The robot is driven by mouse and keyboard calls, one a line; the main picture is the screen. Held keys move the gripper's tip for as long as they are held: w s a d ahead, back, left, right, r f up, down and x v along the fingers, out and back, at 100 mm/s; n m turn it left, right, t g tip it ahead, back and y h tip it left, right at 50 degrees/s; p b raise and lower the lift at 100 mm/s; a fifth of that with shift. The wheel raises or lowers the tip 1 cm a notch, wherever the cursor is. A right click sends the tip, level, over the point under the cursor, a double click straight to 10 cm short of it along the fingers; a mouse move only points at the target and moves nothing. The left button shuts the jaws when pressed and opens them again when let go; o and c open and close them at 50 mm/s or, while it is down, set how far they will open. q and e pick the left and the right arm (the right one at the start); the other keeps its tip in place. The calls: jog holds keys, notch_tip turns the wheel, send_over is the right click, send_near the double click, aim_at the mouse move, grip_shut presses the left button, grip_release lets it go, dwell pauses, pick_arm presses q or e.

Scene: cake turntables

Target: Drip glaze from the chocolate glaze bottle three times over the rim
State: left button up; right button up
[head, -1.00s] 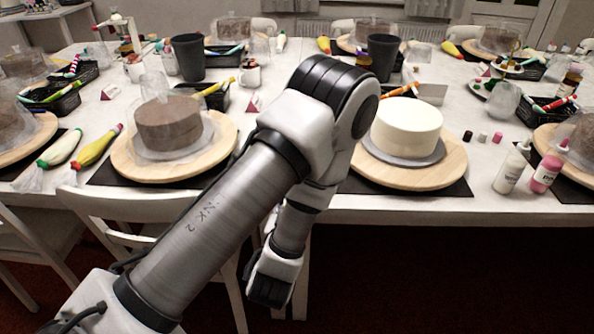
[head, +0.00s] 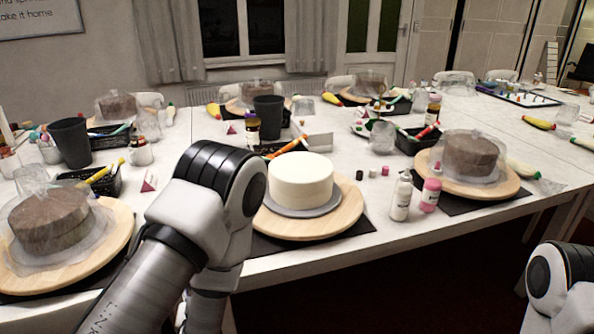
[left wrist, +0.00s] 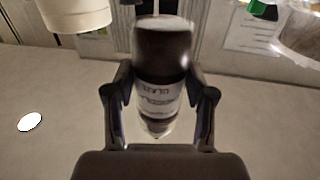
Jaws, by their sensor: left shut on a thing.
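The white cake (head: 300,182) stands on a grey board on a round wooden turntable (head: 330,222) at the near edge of the table. My left gripper (left wrist: 160,100) is shut on a dark bottle with a white label (left wrist: 158,88), which I take as the chocolate glaze bottle. In the head view my left arm hides this gripper and bottle. I cannot tell whether the bottle is above the cake rim. My right arm shows at the lower right of the head view, but its gripper is out of view.
A white bottle (head: 401,197) and a pink bottle (head: 430,195) stand right of the turntable. Brown cakes under clear covers stand left (head: 48,222) and right (head: 470,155). A dark cup (head: 70,143) stands at the left.

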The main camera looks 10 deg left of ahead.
pick_arm(q)
jog(key=w+r+m+g+h+p, duration=0.1)
jog(key=w+r+m+p, duration=0.4)
jog(key=w+m, duration=0.55)
jog(key=w+r+m+g+p, duration=0.1)
jog(key=w+r+m+p, duration=0.2)
jog(key=w+m+p, duration=0.6)
jog(key=w+a+r+m+t+h+p, duration=0.1)
jog(key=w+a+r+m+p, duration=0.15)
jog(key=w+r+m, duration=0.4)
jog(key=w+a+r+m+t+h+p, duration=0.1)
jog(key=w+r+m+h+p, duration=0.15)
jog(key=w+r+m, duration=0.4)
jog(key=shift+n+y, duration=0.45)
jog(key=shift+n, duration=0.1)
jog(key=f+b, duration=0.1)
jog(key=w+f+b, duration=0.2)
jog(key=f, duration=0.1)
jog(key=shift+a, duration=0.15)
jog(key=shift+s, duration=0.1)
